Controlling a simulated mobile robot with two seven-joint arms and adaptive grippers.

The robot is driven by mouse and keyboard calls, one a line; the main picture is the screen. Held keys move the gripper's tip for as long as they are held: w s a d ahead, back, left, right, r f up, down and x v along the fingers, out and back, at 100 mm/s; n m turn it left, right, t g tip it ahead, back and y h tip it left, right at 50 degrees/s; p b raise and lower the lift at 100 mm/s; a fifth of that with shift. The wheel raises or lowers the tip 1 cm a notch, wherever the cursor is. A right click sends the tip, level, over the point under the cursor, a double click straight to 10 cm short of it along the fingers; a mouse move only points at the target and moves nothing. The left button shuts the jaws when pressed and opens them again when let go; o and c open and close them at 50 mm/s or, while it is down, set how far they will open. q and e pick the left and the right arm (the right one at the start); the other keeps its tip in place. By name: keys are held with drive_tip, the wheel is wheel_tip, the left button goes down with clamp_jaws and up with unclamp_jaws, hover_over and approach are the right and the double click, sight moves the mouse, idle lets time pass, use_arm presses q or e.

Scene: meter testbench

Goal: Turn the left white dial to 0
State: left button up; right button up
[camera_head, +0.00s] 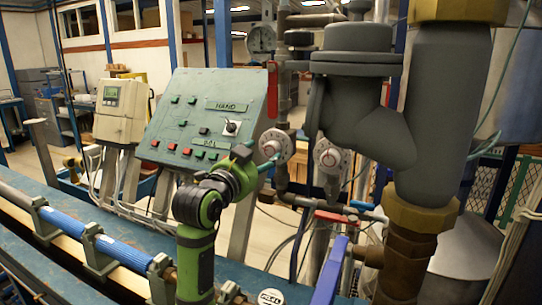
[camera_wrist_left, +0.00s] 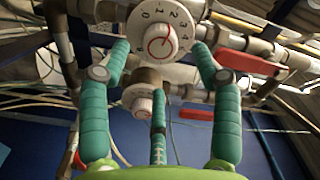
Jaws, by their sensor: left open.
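The left white dial (camera_head: 275,145) is on the pipework right of the green panel, with part of its face visible. My left gripper (camera_head: 262,158) is open at its left side, with teal fingers reaching towards it. In the left wrist view, a large white dial (camera_wrist_left: 163,34) with numbers and a red line slanting to the upper right is between the spread fingers of my left gripper (camera_wrist_left: 160,52). I cannot tell whether they touch it. A second white dial (camera_head: 328,157) is to the right. It shows smaller in the left wrist view (camera_wrist_left: 144,102). My right gripper is not in view.
A green control panel (camera_head: 207,118) stands left of the dials. A large grey valve body (camera_head: 365,95) and thick pipe (camera_head: 440,110) crowd the right. A red handle (camera_head: 272,90) hangs above the left dial. A blue pipe (camera_head: 120,252) runs along the bench at lower left.

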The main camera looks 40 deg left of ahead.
sight(270, 151)
use_arm(q)
drive_tip(key=p+x, duration=0.1)
drive_tip(key=x, duration=0.3)
drive_tip(key=shift+d+r, duration=0.1)
drive_tip(key=shift+r, duration=0.05)
drive_tip(key=shift+w, duration=0.35)
drive_tip(key=shift+w+a, duration=0.25)
drive_tip(key=shift+w, duration=0.05)
drive_tip(key=c, duration=1.1)
drive_tip(key=shift+c, duration=0.2)
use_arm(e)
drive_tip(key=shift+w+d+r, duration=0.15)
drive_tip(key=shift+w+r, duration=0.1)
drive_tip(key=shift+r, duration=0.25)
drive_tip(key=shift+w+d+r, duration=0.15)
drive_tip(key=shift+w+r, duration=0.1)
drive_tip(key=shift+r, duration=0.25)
